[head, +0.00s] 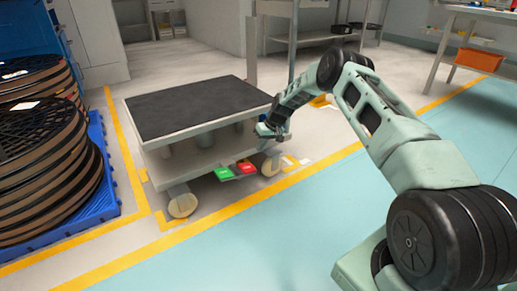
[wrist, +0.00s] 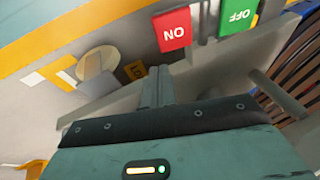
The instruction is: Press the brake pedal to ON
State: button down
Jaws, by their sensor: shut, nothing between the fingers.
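A cart (head: 165,119) with a dark top stands left of centre in the head view. Low on its front edge are a green pedal (head: 223,173) and, to its right, a red pedal (head: 247,167). In the wrist view the red pedal (wrist: 172,31) reads ON upside down, and the green pedal (wrist: 238,17) reads OFF. My gripper (head: 268,131) is at the cart's front right corner, above the red pedal. In the wrist view its fingers (wrist: 156,74) are shut and empty, pointing toward the red pedal; they look apart from it.
A cart caster (head: 183,205) stands at the front left, another (head: 271,165) near the red pedal. Stacked reels (head: 45,165) sit on a blue pallet (head: 102,190) at left. A workbench (head: 475,12) stands at the back right. The blue floor (head: 270,240) in front is clear.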

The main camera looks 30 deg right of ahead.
jog(key=p+v, duration=0.1)
jog(key=v, duration=0.2)
jog(key=p+v, duration=0.1)
jog(key=v, duration=0.1)
jog(key=shift+s+d+r, duration=0.15)
jog(key=shift+d+r, duration=0.15)
jog(key=shift+d, duration=0.05)
